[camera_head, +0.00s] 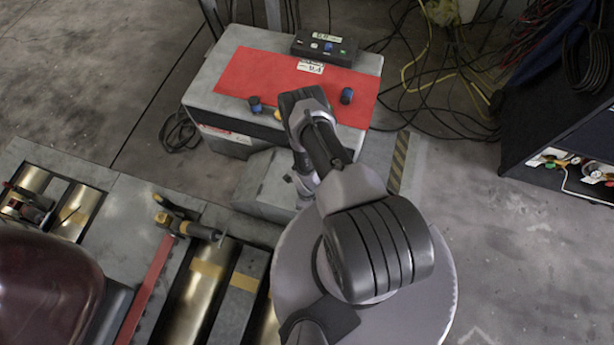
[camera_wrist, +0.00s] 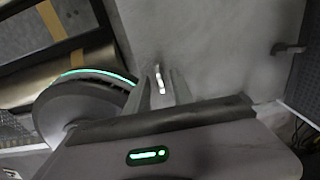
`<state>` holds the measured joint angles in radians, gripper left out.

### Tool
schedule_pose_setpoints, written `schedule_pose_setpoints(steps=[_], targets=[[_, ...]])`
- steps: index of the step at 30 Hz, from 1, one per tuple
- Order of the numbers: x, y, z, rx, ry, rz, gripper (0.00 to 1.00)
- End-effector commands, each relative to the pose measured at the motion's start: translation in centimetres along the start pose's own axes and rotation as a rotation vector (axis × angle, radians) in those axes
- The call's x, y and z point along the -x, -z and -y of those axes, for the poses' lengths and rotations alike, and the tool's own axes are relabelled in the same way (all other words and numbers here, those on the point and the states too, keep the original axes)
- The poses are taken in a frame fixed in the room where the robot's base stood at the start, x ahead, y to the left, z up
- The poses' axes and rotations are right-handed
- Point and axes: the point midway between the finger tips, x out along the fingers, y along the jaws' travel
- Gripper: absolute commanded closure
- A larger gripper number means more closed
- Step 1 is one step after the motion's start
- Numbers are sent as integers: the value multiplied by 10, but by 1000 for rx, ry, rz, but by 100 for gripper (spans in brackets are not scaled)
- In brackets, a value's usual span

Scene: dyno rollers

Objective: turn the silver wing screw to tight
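My gripper (camera_wrist: 165,76) shows in the wrist view with its two pale fingers close together, pointing at a light grey surface (camera_wrist: 215,45). A small bright silver piece shows between the fingers; I cannot tell whether it is the wing screw, part of a finger, or held. In the head view my arm reaches over the front of the grey machine box (camera_head: 205,88), and my gripper (camera_head: 303,190) is low beside the grey lower housing (camera_head: 265,185), mostly hidden by the arm. I cannot make out the silver wing screw for certain in either view.
The box has a red top (camera_head: 240,75), blue knobs (camera_head: 346,96) and a black control unit (camera_head: 325,47). Clamp tools (camera_head: 185,226) lie by the rollers (camera_head: 200,285) at left. A dark handle-like part (camera_wrist: 288,48) sticks out in the wrist view. Cables cover the floor behind.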

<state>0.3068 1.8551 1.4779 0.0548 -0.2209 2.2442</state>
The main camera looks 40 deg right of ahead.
Motion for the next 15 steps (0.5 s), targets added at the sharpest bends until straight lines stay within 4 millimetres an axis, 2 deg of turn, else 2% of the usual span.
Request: schedule_pose_setpoints(steps=[4,7,15], targets=[[6,0,0,1,0,0,71],[25,-1,1,1,1,1,71],[114,0,1,0,1,0,71]])
